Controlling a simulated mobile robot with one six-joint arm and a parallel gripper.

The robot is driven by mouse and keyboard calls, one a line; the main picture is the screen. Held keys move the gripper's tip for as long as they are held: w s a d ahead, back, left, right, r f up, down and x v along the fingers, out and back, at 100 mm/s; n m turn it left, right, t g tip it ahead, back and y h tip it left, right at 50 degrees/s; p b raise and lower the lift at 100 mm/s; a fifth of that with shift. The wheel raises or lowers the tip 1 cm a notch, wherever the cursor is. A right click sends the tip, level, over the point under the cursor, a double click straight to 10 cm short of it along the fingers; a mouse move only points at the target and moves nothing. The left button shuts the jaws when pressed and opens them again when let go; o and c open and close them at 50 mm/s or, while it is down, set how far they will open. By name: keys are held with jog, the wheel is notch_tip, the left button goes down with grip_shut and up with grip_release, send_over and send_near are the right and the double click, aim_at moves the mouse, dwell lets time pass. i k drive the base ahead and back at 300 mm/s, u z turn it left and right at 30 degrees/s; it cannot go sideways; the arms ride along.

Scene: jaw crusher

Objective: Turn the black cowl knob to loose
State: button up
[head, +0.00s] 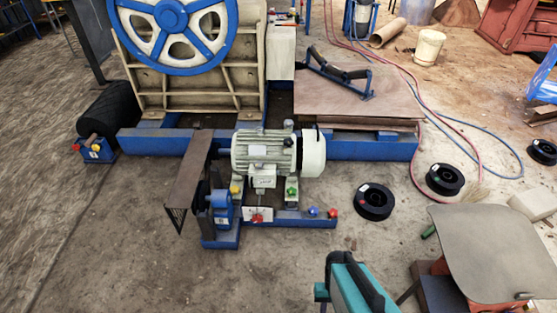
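The pale green electric motor (263,150) lies on its side on a blue frame in the middle of the head view. Its whitish end cowl (314,155) is on the right end.
Coloured knobs sit low around the motor, including a yellow one (235,189), green one (291,190) and red one (257,218). Black spools (374,201) lie on the floor at right. A teal and black object (348,287) stands at the bottom edge.

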aim_at(288, 142)
jog(key=k, duration=0.65)
jog(key=u, duration=0.45)
jog(key=i, duration=2.25)
jog(key=z, duration=0.45)
